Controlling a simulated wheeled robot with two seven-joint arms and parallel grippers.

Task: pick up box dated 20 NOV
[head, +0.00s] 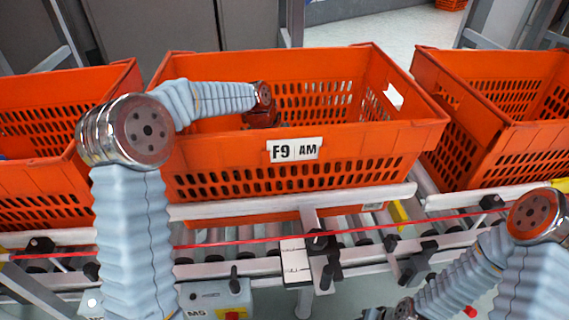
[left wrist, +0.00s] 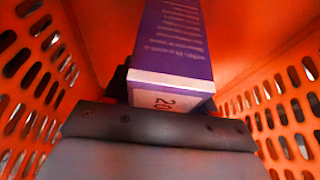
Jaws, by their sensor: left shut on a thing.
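A purple box (left wrist: 175,40) with small white print and a white end with a dark-bordered label is in the left wrist view. The label's digits are small and blurred, starting with a 2; I cannot read a full date. My left gripper (left wrist: 158,122) is shut on the purple box, inside an orange tote. In the head view my left arm reaches over the near wall of the middle tote (head: 220,150), labelled F9 AM. There the left gripper (head: 262,117) shows only in part, and the box is hidden. My right gripper is out of view; only its arm shows at lower right.
Orange totes stand on either side, left (head: 40,170) and right (head: 500,150). The totes rest on a roller conveyor (head: 340,212) with a pale front rail. In the left wrist view perforated tote walls (left wrist: 285,85) rise close on both sides.

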